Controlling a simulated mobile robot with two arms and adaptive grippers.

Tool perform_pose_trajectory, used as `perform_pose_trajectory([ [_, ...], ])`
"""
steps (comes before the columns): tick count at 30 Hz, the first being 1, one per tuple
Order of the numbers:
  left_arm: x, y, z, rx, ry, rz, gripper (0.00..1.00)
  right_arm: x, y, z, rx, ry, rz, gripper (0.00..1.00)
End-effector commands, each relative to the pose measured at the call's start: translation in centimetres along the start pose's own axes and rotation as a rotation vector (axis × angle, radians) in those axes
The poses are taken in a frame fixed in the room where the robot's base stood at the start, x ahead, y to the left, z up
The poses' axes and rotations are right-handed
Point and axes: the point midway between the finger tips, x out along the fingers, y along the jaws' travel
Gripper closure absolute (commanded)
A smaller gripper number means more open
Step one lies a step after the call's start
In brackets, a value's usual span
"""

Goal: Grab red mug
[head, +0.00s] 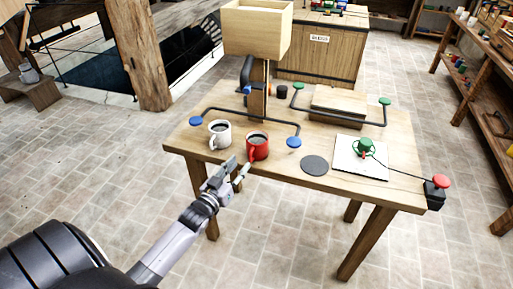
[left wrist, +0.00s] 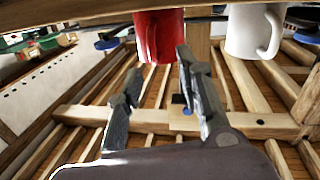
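The red mug (head: 259,148) stands upright near the front edge of the wooden table (head: 300,190), with its handle facing the front. A white mug (head: 220,135) with dark contents stands just left of it. My left gripper (head: 239,163) is just in front of the table edge, pointing at the red mug, fingers apart and empty. In the left wrist view the red mug (left wrist: 158,34) is at the top, beyond the open left gripper (left wrist: 157,63), and the white mug (left wrist: 252,32) is to its right. My right gripper is not in view.
A dark round disc (head: 314,165) and a white board (head: 360,160) with a green object (head: 365,147) lie to the right. Black rails with blue and green knobs and a wooden box (head: 257,28) on a post stand behind the mugs. A red button (head: 440,182) sits at the right corner.

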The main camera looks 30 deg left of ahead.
Motion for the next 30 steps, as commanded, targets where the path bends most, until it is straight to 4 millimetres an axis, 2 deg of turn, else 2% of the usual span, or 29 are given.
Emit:
perform_pose_trajectory([
  [4, 1.2, 0.3, -0.3, -0.001, 0.001, 0.000, 0.66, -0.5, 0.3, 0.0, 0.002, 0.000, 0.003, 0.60],
  [8, 3.2, 0.8, -0.6, -0.002, 0.002, 0.000, 0.66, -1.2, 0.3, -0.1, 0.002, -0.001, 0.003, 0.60],
  [13, 5.1, 0.7, -0.3, 0.000, 0.000, -0.001, 0.66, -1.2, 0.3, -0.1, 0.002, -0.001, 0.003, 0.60],
  [21, 5.3, 0.7, -0.2, 0.000, -0.001, 0.000, 0.66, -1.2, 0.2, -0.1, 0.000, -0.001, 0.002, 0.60],
  [30, 5.3, 0.7, -0.2, 0.000, -0.001, 0.000, 0.86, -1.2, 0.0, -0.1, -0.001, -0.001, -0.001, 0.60],
])
